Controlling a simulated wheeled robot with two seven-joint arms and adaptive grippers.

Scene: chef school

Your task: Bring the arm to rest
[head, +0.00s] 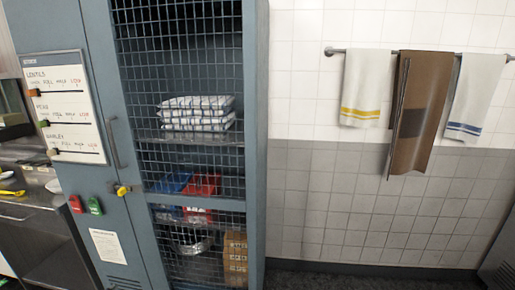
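Neither of my grippers shows in the head view, and no part of my arms can be made out. Their pose and what they may hold cannot be seen. The view faces a tall blue-grey locker (258,150) with mesh doors, which look shut, and a tiled wall beside it.
Folded checked cloths (197,113), red and blue bins, a metal bowl (190,243) and boxes (235,260) sit behind the mesh. A whiteboard (65,105) hangs on the left door. Towels (367,88) and a brown apron (415,115) hang from a rail. A metal counter (30,215) stands left.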

